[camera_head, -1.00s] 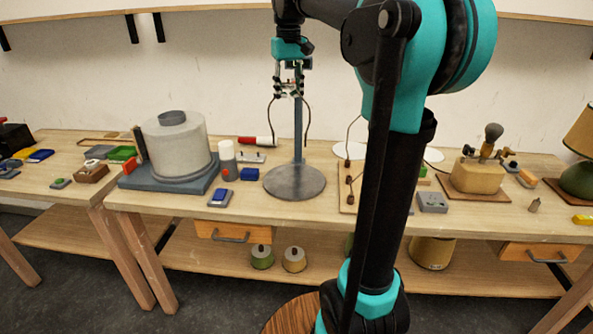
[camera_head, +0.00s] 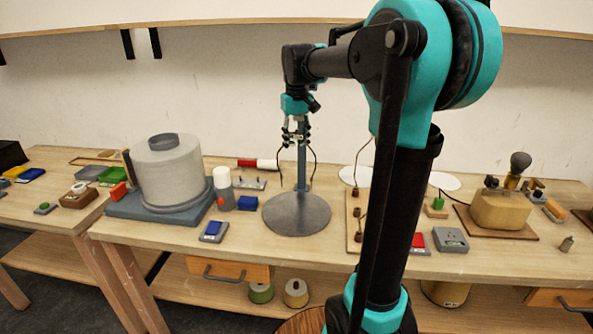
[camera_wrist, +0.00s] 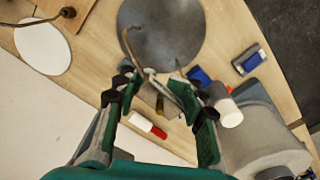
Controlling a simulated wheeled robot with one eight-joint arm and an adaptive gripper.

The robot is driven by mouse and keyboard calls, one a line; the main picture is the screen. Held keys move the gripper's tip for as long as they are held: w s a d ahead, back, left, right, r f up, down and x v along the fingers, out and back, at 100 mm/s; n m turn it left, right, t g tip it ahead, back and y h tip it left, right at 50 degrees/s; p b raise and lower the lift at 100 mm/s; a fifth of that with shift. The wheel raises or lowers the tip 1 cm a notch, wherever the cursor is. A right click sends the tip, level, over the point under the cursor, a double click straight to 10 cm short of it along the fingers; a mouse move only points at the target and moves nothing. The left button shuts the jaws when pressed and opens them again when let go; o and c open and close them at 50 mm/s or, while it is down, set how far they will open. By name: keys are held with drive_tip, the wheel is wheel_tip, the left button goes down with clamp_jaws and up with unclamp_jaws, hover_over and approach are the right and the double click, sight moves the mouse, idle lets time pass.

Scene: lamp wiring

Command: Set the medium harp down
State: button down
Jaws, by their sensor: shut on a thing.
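The medium harp (camera_head: 314,164), a thin bronze-coloured wire loop, hangs legs down from my gripper (camera_head: 297,137). My gripper is shut on its upper part. In the head view its two legs show on either side of a grey upright post (camera_head: 301,170) with a round metal base (camera_head: 297,214); depth is hard to tell. The leg ends appear a little above the base. In the wrist view one harp leg (camera_wrist: 128,42) shows past the fingers, over the edge of the disc (camera_wrist: 165,30). The grip point itself is partly hidden by the fingers.
A grey drum (camera_head: 168,172) on a blue plate stands left of the post. A white-capped bottle (camera_head: 223,188), blue block (camera_head: 248,203) and red-white tube (camera_head: 258,164) are near the base. A wooden board (camera_head: 353,220) with upright wire lies right, partly behind my arm.

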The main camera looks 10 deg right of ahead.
wheel_tip(320, 180, down, 9)
idle(0.5)
drive_tip(key=c, duration=0.9)
unclamp_jaws()
drive_tip(key=shift+f, duration=0.1)
